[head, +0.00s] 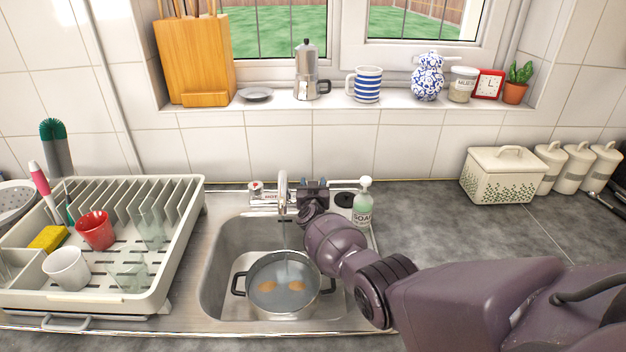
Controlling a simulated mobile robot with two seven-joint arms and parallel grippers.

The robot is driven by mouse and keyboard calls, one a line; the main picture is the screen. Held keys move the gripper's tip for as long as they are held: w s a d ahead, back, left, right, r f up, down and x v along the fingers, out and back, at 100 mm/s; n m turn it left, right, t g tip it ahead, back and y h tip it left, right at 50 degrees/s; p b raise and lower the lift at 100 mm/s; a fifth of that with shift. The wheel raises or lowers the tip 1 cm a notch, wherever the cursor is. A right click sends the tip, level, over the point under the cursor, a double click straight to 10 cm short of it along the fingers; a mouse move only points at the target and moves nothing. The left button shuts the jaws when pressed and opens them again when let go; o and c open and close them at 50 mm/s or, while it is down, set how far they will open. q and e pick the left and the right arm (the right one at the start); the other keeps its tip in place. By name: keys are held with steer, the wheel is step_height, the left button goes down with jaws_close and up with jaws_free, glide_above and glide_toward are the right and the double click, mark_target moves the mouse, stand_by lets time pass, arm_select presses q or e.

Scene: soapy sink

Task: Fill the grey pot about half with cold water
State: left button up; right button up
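The grey pot (284,307) stands upright in the sink basin (222,268), below the tap spout (283,190). It has two dark side handles. Greyish liquid with two orange-brown patches shows inside; I cannot tell what the patches are or the exact level. The hot tap handle (256,188) is left of the spout. My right gripper (313,184) is right of the spout, where the other tap handle is hidden. I cannot tell whether its fingers are closed on it. My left gripper is out of view.
A soap bottle (363,202) stands close right of my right gripper. A dish rack (177,262) with a red cup (96,230), a white cup (67,268) and glasses fills the left side. The right countertop (470,225) is mostly clear before the white bread bin (503,176).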

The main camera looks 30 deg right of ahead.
steer(key=shift+a+f+m+g+h+b, duration=0.1)
steer(key=shift+m+g+h+b, duration=0.25)
steer(key=shift+m+g+h, duration=0.65)
steer(key=shift+h, duration=0.6)
arm_select(q)
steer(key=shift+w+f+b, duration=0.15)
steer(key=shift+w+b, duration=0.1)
steer(key=shift+b, duration=0.05)
arm_select(e)
steer(key=shift+m, duration=0.4)
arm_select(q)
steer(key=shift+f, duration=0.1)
arm_select(e)
steer(key=o, duration=0.9)
steer(key=shift+o, duration=0.2)
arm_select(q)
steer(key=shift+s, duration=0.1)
arm_select(e)
steer(key=shift+s, duration=0.15)
